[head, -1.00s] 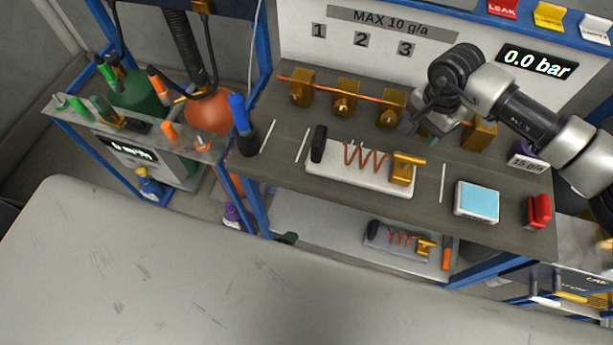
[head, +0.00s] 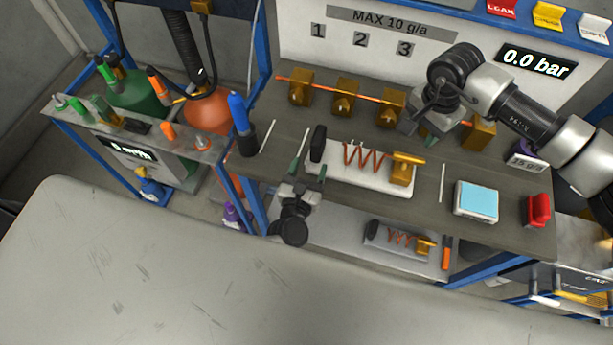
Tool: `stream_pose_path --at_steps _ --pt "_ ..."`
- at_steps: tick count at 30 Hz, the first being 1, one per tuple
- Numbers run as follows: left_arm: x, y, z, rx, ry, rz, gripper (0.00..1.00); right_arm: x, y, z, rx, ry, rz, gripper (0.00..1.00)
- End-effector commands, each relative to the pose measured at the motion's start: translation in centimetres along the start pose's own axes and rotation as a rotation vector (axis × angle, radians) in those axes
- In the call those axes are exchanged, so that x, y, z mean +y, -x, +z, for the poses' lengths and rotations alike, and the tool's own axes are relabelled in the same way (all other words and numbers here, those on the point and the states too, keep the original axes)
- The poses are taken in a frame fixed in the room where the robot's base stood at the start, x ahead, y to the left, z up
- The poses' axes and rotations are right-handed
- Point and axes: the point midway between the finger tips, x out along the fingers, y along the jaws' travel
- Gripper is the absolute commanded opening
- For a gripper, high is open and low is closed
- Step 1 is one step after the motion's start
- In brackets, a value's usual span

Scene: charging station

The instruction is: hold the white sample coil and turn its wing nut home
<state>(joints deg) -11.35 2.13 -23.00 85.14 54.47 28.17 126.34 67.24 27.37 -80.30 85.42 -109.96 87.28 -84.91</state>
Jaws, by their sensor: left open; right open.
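The white sample coil is a white block (head: 365,184) with a copper spiral (head: 362,158), a black grip (head: 318,143) at its left end and a brass fitting (head: 404,168) at its right end. It lies on the dark bench. A wing nut on it is too small to tell apart. My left gripper (head: 311,160) is open, at the block's left end, its fingers pointing towards the black grip; I cannot tell if they touch it. My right gripper (head: 419,131) is open and empty, behind the brass fitting and in front of the brass valve row.
Brass blocks (head: 344,97) on a copper pipe line the back of the bench. A blue-topped scale (head: 477,201) and a red object (head: 538,210) stand right. A grey coil unit (head: 383,241) lies on the lower shelf. A blue post (head: 253,190) stands left.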

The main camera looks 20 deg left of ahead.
Motion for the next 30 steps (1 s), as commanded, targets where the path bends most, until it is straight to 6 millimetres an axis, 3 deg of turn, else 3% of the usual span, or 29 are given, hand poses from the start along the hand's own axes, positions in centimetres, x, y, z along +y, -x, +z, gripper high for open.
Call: stream_pose_path --at_steps 6,12,18,26,30 --pt "0.0 -4.3 0.0 -0.001 -0.001 0.000 0.60 0.0 0.0 0.0 0.000 0.000 0.000 0.43" --pt "-0.1 -7.1 0.0 0.000 -0.001 -0.001 0.60 0.0 0.0 0.0 0.000 0.000 0.000 0.43" --pt "-0.1 -8.2 -0.1 0.002 -0.001 -0.001 0.60 0.0 0.0 0.0 0.000 0.000 0.000 0.43" --pt "-0.1 -8.3 -0.1 0.002 -0.001 -0.001 0.60 0.0 0.0 0.0 0.000 0.000 0.000 0.43" --pt "0.0 -8.3 -0.1 0.002 -0.001 -0.001 0.40 0.0 0.0 0.0 0.000 0.000 0.000 0.43"
